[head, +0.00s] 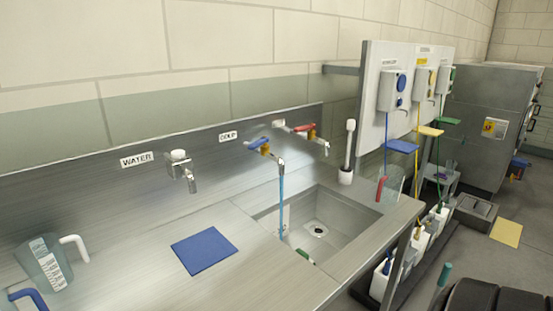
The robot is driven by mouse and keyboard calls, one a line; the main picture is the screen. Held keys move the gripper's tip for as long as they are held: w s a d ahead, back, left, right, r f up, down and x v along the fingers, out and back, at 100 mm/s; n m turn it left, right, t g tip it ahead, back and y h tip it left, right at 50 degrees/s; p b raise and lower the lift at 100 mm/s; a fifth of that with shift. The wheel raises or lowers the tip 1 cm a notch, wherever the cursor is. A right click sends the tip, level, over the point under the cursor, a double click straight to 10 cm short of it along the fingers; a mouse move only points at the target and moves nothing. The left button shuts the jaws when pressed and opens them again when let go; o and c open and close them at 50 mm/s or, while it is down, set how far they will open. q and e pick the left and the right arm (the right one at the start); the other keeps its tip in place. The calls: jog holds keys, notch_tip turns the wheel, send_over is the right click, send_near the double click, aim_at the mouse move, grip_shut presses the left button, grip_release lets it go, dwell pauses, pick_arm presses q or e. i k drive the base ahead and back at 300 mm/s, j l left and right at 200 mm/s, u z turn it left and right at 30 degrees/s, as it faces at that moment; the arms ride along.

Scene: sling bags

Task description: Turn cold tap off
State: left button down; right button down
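The cold tap (262,146) is on the steel backsplash, beside a label (228,136) that appears to read COLD. No water shows below the hot tap. Neither of my grippers is in view.
A WATER tap (180,165) stands left of the cold tap. A blue cloth (204,250) lies on the counter, with a measuring jug (48,262) at the left. A white brush (348,150) stands behind the sink. Dispensers (392,90) hang on the right panel.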

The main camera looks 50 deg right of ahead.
aim_at(259, 143)
jog(key=l, duration=0.45)
jog(key=k+l+u, duration=0.15)
jog(key=l, duration=0.3)
jog(key=k+l, duration=0.1)
jog(key=l, duration=0.35)
jog(key=k+l+u, duration=0.1)
jog(key=l, duration=0.4)
